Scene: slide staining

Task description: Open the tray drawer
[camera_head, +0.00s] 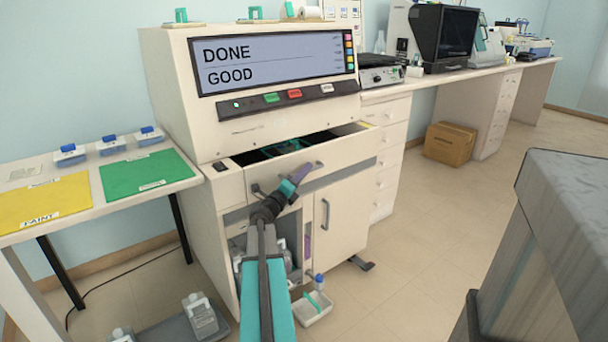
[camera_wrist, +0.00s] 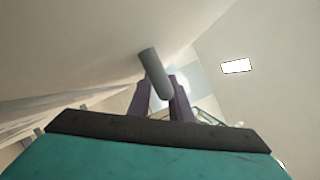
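The tray drawer (camera_head: 345,153) is in the front of the white staining machine, below its screen. It stands partly pulled out, and its dark inside with some teal items shows over the front panel. My gripper (camera_head: 302,172) is at the drawer's grey handle (camera_head: 258,191) and hides part of it. In the wrist view, the handle (camera_wrist: 156,73) is a grey bar lying between my two purple fingers (camera_wrist: 161,98), which look closed around it. The exact contact is hard to see.
The machine's screen (camera_head: 272,63) reads DONE and GOOD. A cabinet door (camera_head: 340,207) is below the drawer. A side table with a yellow mat (camera_head: 45,203) and a green mat (camera_head: 150,172) stands left. A white tub (camera_head: 312,309) is on the floor; a grey-topped block (camera_head: 570,190) stands right.

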